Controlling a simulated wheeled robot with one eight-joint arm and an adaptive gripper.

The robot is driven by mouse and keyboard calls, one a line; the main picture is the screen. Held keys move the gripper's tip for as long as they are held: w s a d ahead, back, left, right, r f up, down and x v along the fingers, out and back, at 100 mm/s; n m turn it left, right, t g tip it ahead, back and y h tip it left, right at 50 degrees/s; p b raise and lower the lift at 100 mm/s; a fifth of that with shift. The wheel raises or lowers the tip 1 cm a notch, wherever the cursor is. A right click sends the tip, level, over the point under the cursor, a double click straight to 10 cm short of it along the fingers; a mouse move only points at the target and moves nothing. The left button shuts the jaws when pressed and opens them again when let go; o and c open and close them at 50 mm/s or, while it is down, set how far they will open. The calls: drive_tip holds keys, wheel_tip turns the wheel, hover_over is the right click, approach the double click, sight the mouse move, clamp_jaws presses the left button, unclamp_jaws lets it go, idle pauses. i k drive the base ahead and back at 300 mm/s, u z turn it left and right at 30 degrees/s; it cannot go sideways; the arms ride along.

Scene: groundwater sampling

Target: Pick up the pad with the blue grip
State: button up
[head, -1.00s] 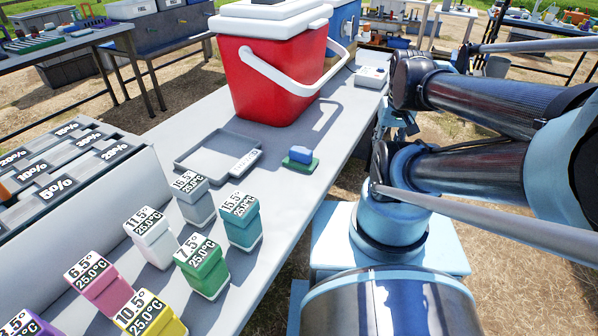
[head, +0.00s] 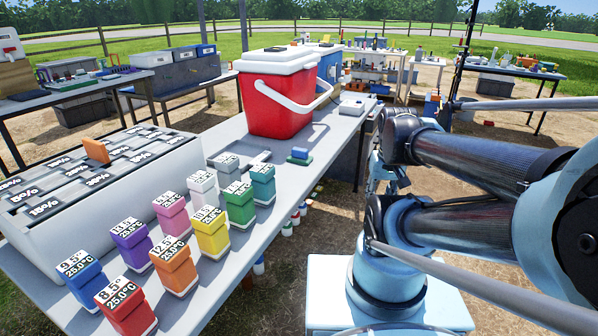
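The pad with the blue grip (head: 300,154) lies on the grey table, to the right of a shallow grey tray and in front of the red cooler. Its base is green, and the blue grip sits on top. Nothing touches it. My arm stands at the right of the head view, beside the table's right edge. No gripper fingers can be made out, so the gripper's state does not show.
A red cooler (head: 277,100) with a white handle stands behind the pad. Several coloured labelled bottles, such as the yellow one (head: 211,234), fill the table's near part. A grey rack (head: 150,190) with labelled slots is at left. The shallow tray (head: 262,157) lies left of the pad.

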sight(298, 156)
drive_tip(key=k, duration=0.25)
drive_tip(key=u, duration=1.7)
drive_tip(key=k, duration=1.25)
drive_tip(key=z, duration=1.25)
drive_tip(key=i, duration=1)
drive_tip(key=u, duration=0.05)
